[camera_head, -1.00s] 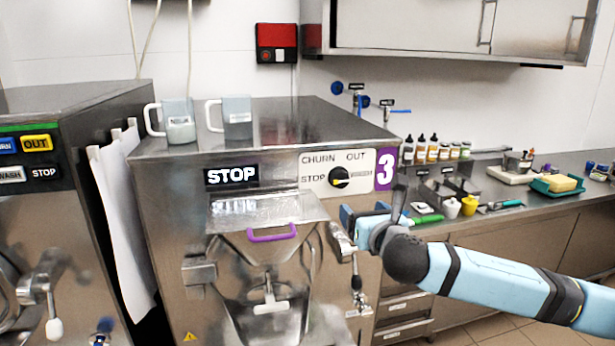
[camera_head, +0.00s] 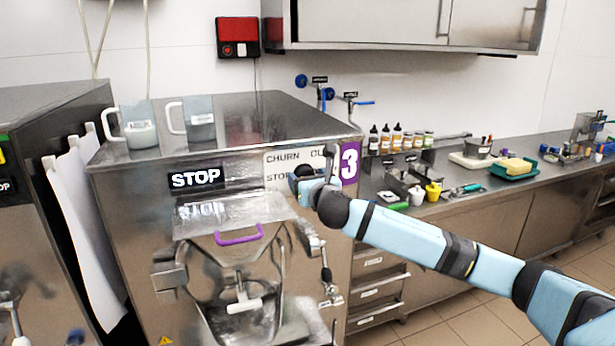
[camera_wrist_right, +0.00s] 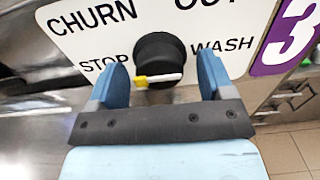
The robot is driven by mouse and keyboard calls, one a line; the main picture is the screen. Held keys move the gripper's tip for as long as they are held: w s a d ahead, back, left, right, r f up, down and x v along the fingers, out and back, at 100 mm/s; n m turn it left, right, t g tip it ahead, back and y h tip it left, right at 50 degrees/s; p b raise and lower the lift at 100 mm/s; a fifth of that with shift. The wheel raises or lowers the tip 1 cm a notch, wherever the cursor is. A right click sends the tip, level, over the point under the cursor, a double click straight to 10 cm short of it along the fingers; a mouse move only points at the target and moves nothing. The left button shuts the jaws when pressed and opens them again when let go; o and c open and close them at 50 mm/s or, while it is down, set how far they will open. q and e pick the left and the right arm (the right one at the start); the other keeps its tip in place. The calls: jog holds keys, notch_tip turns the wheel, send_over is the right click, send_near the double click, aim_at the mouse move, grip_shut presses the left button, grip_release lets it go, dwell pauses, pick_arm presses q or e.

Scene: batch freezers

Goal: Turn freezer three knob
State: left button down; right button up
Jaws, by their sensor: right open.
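Freezer three (camera_head: 130,215) is a steel machine with a purple 3 label and a display (camera_head: 197,178) reading STOP. In the right wrist view its black knob (camera_wrist_right: 160,56) sits on a white panel (camera_wrist_right: 75,45) marked CHURN, OUT, STOP and WASH. The knob's white pointer has a yellow end towards STOP. My right gripper (camera_wrist_right: 163,82) is open, with its blue fingers on either side of the knob's lower part, not closed on it. My left gripper is out of view.
Two cups (camera_head: 139,125) (camera_head: 199,118) stand on the freezer top. A purple-handled hopper lid (camera_head: 238,235) and a tap lever (camera_head: 327,274) are on its front. Another freezer (camera_head: 40,130) stands left, and a counter (camera_head: 450,203) with bottles and tools lies right.

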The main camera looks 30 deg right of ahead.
jog(key=shift+w, duration=0.2)
jog(key=shift+c, duration=0.4)
jog(key=shift+s, duration=0.1)
jog(key=c, duration=0.8)
jog(key=shift+c, duration=0.2)
jog(key=shift+m, duration=0.3)
jog(key=m+p, duration=0.1)
jog(key=m, duration=1)
jog(key=shift+r, duration=0.15)
jog(key=shift+d+m, duration=0.1)
jog(key=shift+m, duration=0.2)
